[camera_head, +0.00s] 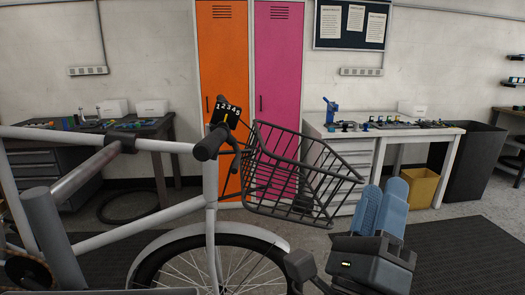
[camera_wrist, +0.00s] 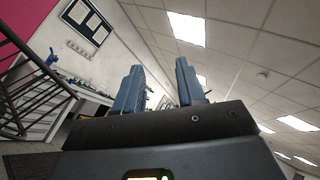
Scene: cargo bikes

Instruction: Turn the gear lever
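The box sits at the bike's handlebar, just above the dark grip (camera_head: 211,143); the pointer's exact setting is too small to read. My gripper (camera_head: 384,190) is at the lower right, right of the front basket and well away from the lever. Its blue fingers point up. In the wrist view the fingers (camera_wrist: 158,75) stand apart with nothing between them. The lever is not in the wrist view.
A wire basket (camera_head: 300,205) on the bike's front lies between my gripper and the handlebar. The white bike frame (camera_head: 212,180) and front wheel fill the lower left. A workbench (camera_head: 345,135) and yellow bin (camera_head: 421,187) stand behind.

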